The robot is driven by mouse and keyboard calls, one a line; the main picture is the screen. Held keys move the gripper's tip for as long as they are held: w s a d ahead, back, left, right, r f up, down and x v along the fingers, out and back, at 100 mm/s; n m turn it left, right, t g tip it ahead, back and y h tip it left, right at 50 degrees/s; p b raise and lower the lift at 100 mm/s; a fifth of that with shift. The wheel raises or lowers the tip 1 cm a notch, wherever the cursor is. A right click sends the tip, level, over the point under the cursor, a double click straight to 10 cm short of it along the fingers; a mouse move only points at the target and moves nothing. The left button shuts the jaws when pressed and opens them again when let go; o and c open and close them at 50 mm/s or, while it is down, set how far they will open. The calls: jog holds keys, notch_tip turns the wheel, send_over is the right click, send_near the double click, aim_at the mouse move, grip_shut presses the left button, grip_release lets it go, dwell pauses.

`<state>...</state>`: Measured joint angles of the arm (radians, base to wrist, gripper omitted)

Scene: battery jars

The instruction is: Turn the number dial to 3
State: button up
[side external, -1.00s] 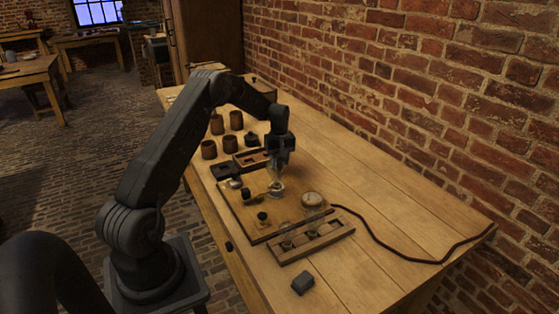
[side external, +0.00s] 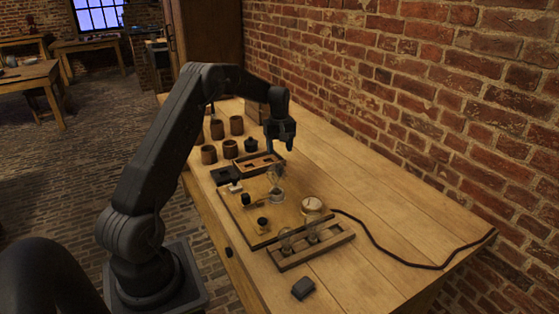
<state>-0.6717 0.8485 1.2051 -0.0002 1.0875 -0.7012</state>
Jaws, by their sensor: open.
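A board (side external: 262,236) on the bench carries a round pale-faced disc (side external: 312,204) at its right edge, two small dark knobs (side external: 262,223) toward the left and front, and a clear glass bulb (side external: 276,184) near the back. I cannot tell which of these is the number dial, and no numbers are readable. My gripper (side external: 279,148) points down, open and empty, above the glass bulb and behind the disc. It appears apart from the bulb and the board.
A wooden tray (side external: 311,247) with glass jars stands in front of the board. A dark block (side external: 303,288) lies nearer the front edge. A dark cable (side external: 390,256) runs right; the bench's right side is otherwise clear.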

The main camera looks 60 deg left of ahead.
notch_tip(320, 180, up, 7)
jog(key=shift+f, duration=0.2)
jog(key=shift+f, duration=0.1)
notch_tip(320, 180, down, 14)
jog(key=n, duration=0.4)
jog(key=shift+f, duration=0.15)
dwell(0.5)
jog(key=shift+c, duration=0.3)
jog(key=c, duration=0.9)
jog(key=shift+o, duration=0.2)
jog(key=shift+m, duration=1.3)
